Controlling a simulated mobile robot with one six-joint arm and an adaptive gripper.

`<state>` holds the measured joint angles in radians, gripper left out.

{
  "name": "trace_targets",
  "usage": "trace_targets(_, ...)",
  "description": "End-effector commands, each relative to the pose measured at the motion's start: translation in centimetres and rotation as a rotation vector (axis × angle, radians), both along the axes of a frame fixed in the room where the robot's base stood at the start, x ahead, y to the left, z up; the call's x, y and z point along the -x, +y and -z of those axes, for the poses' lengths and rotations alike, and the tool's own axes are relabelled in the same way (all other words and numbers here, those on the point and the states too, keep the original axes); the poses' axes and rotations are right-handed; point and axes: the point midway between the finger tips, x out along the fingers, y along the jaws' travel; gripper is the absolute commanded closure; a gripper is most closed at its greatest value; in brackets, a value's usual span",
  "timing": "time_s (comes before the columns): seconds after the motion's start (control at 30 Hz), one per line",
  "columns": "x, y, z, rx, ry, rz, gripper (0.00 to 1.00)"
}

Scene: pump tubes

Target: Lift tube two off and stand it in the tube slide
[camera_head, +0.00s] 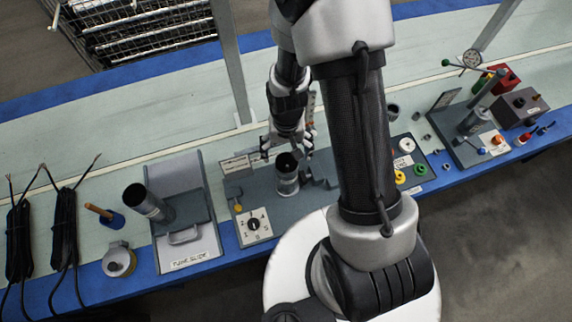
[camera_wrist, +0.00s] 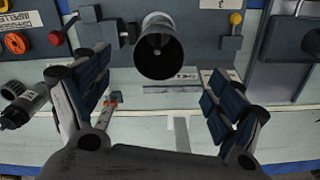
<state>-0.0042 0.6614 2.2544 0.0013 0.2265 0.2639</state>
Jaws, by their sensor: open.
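A dark grey open-topped tube (camera_head: 288,183) stands upright on a grey station in the middle of the bench. It also shows in the wrist view (camera_wrist: 158,58), its dark mouth facing the camera. My gripper (camera_head: 287,147) is open just above and behind this tube. In the wrist view the padded fingers (camera_wrist: 158,80) are spread wide on either side, apart from the tube. The tube slide (camera_head: 196,247), a labelled grey plate with a handle, lies to the left. Another dark tube (camera_head: 155,208) stands on it, appearing tilted. I cannot read a number on either tube.
A dial plate (camera_head: 253,226) sits at the station's front left. A wood-handled tool (camera_head: 104,213) in a blue holder and black cable coils (camera_head: 64,230) lie farther left. A post (camera_head: 229,65) rises behind. My arm hides part of the bench to the right.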

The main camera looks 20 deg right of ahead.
Motion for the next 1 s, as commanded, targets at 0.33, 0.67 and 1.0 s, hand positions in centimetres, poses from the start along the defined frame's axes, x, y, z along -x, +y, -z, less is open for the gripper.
trace_targets(0.33, 0.1, 0.0, 7.4, -0.001, 0.003, 0.001, 0.13)
trace_targets(0.67, 0.0, 0.0, 11.8, -0.001, 0.001, -0.001, 0.13)
trace_targets(1.0, 0.0, 0.0, 12.4, -0.001, -0.001, 0.0, 0.13)
